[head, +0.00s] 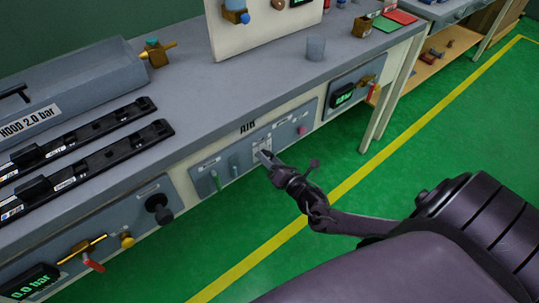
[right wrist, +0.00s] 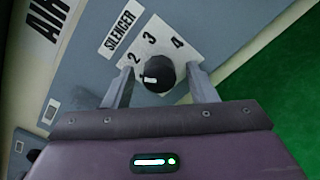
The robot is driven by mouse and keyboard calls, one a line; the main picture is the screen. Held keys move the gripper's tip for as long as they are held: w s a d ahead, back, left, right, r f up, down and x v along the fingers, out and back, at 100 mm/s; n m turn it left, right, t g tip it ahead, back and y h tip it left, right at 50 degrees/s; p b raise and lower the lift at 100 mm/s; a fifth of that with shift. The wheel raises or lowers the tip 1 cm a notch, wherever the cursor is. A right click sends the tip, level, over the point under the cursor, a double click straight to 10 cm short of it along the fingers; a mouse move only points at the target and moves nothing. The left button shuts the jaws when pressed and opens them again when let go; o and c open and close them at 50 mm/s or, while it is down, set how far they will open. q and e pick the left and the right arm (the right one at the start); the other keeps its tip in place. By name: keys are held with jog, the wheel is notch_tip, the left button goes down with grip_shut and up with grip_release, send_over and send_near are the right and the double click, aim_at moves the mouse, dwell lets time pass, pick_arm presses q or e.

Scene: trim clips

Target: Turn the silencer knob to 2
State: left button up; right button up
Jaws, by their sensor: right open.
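The silencer knob (right wrist: 160,72) is a round black knob with a short white mark, seen in the right wrist view. It sits on a white dial plate (right wrist: 163,40) where 2, 3 and 4 can be read. The white mark lies on the knob's lower left side, off the 2; any number there is hidden by a finger. My right gripper (right wrist: 160,76) is open, with one finger on each side of the knob and a gap visible to each. In the head view my right gripper (head: 267,158) is at the bench's front panel and hides the knob. My left gripper is out of view.
The green floor in front is clear.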

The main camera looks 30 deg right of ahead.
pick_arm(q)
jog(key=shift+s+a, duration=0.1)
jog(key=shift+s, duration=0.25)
pick_arm(e)
jog(key=s, duration=0.7)
jog(key=shift+s+d, duration=0.3)
jog(key=shift+s, duration=0.1)
jog(key=s+d+f+m+g+h+p, duration=0.15)
jog(key=s+f+m+g, duration=0.4)
jog(key=f, duration=0.55)
jog(key=s+d+f+m+g+h+p, duration=0.1)
jog(key=s+f+m+g+h+p, duration=0.15)
jog(key=s+f+m, duration=0.6)
pick_arm(q)
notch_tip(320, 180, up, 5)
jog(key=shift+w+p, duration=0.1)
jog(key=shift+p, duration=0.5)
pick_arm(e)
jog(key=s+a+f+m+g+y, duration=0.1)
jog(key=s+a+f+m+g, duration=0.3)
jog(key=s, duration=0.6)
jog(key=s+a+f+m+g+y, duration=0.1)
jog(key=s+a+f+m+g, duration=0.4)
jog(key=s, duration=0.6)
jog(key=a+f+m, duration=0.2)
jog(key=a+f, duration=0.1)
jog(key=a, duration=0.1)
jog(key=shift+m, duration=0.3)
jog(key=shift+f, duration=0.1)
